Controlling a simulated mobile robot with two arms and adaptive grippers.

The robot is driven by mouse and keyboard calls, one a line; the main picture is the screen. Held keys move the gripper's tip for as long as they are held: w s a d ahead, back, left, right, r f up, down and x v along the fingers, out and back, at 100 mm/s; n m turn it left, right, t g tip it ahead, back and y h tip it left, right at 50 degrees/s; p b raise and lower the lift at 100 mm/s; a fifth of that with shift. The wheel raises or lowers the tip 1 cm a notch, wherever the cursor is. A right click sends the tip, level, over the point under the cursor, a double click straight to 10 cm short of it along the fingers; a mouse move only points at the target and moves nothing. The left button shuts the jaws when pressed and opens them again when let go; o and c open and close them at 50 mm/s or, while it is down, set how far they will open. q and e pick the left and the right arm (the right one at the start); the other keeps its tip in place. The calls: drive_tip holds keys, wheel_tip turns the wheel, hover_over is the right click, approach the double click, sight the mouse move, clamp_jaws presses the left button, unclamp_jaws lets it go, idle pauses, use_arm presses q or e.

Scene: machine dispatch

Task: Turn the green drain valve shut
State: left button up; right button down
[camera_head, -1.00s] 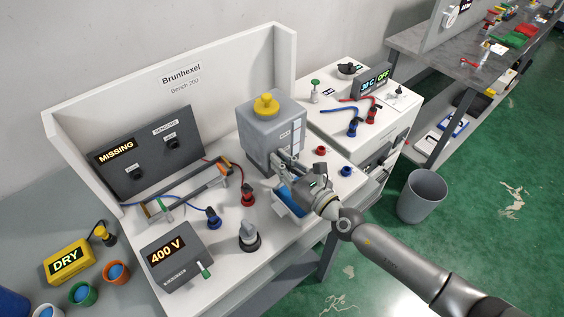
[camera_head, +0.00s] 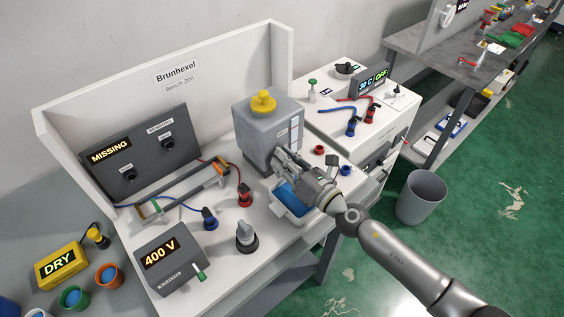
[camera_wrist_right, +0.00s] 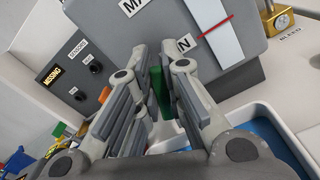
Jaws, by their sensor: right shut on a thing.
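The green drain valve handle (camera_wrist_right: 160,92) shows in the right wrist view as a green strip between my fingers, low on the front of the grey tank (camera_head: 258,135). My right gripper (camera_head: 282,157) is at the tank's front, and its fingers (camera_wrist_right: 157,62) are shut on the green handle. The fingers hide part of the handle, and the gripper hides the valve in the head view. A white tray (camera_head: 308,217) with blue liquid sits below my right gripper. My left gripper is not in view.
A brass bleed fitting (camera_wrist_right: 281,20) stands to the right in the wrist view. A 400 V box (camera_head: 166,262) and a grey-topped knob (camera_head: 245,236) are on the bench front. A bin (camera_head: 422,197) stands on the floor.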

drive_tip(key=shift+w+d+f+m, duration=0.1)
drive_tip(key=shift+d+m, duration=0.05)
drive_tip(key=shift+m, duration=0.35)
drive_tip(key=shift+w+d+f+m, duration=0.1)
drive_tip(key=shift+m, duration=0.4)
drive_tip(key=c, duration=1.5)
unclamp_jaws()
drive_tip(key=v, duration=1.2)
